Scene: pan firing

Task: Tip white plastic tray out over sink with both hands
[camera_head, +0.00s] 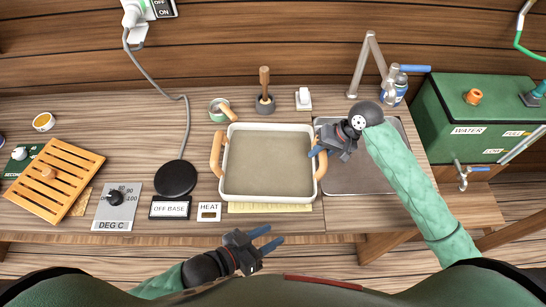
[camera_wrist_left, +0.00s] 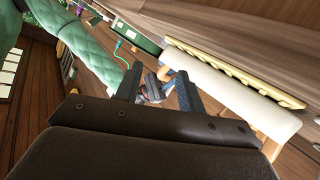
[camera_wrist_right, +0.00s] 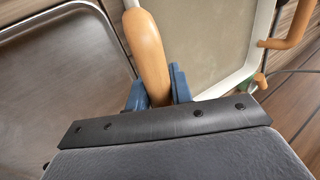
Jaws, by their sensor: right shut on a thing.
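The white plastic tray (camera_head: 268,198) with tan handles sits on the counter, holding a flat greenish-brown layer. Its right handle (camera_wrist_right: 149,50) is between the fingers of my right gripper (camera_head: 320,153), which is shut on it. The tray's left handle (camera_head: 217,154) is free. My left gripper (camera_head: 270,237) is open and empty in front of the counter, below the tray's near edge. In the left wrist view the tray's white side (camera_wrist_left: 230,85) lies beyond the open fingers. The steel sink (camera_head: 355,177) is directly right of the tray, partly hidden by my right arm.
A tap (camera_head: 370,65) stands behind the sink. A green water tank (camera_head: 475,115) is at the right. A wooden slatted rack (camera_head: 55,180) is far left.

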